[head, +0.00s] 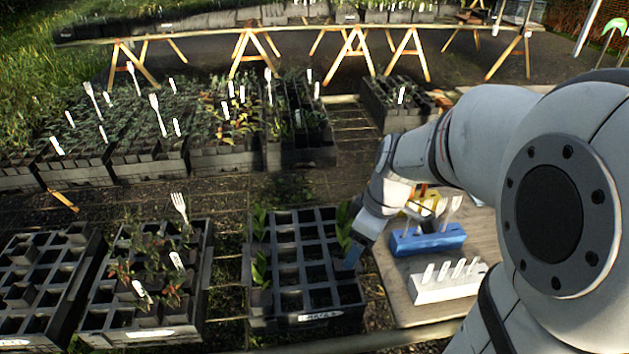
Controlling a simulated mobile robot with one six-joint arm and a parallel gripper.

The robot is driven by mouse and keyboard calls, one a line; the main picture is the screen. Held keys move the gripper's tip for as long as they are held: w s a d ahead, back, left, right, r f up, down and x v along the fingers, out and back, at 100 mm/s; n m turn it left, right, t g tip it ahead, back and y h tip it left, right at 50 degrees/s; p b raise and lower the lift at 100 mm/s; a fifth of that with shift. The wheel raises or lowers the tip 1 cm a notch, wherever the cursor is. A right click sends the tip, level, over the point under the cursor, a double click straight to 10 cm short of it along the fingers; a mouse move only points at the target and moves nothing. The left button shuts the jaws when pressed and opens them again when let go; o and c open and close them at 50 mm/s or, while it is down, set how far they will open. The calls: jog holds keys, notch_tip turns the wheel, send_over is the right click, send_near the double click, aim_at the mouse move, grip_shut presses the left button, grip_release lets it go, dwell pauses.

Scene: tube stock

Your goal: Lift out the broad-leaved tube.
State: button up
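Broad-leaved plants stand in the dark crate of square cells (309,317) in front of me. Two are in its left column, an upper broad-leaved plant (259,222) and a lower broad-leaved plant (260,268). A third broad-leaved plant (343,228) is at the crate's right edge, partly hidden by my arm. My gripper (352,257) reaches down at that right edge, just beside the third plant. Only a blue fingertip shows clearly, so I cannot tell whether it is open or touches a tube. Most other cells look empty.
A wooden board (395,285) at right carries a blue tool block (428,240) and a white label holder (447,288). A crate of reddish-leaved plants (150,333) and a mostly empty crate (45,285) stand left. Full crates fill the back.

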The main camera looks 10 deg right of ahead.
aim_at(340, 272)
jog(key=w+d+f+n+y+b, duration=0.1)
jog(key=w+d+f+n+y, duration=0.15)
jog(key=w+f+n, duration=0.4)
jog(key=shift+n+g+h, duration=0.25)
jog(key=shift+n+g, duration=0.05)
jog(key=shift+n, duration=0.35)
jog(key=x, duration=0.8)
jog(key=shift+s+a+f, duration=0.15)
jog(key=shift+a+f, duration=0.05)
jog(key=shift+a, duration=0.1)
jog(key=c, duration=1.5)
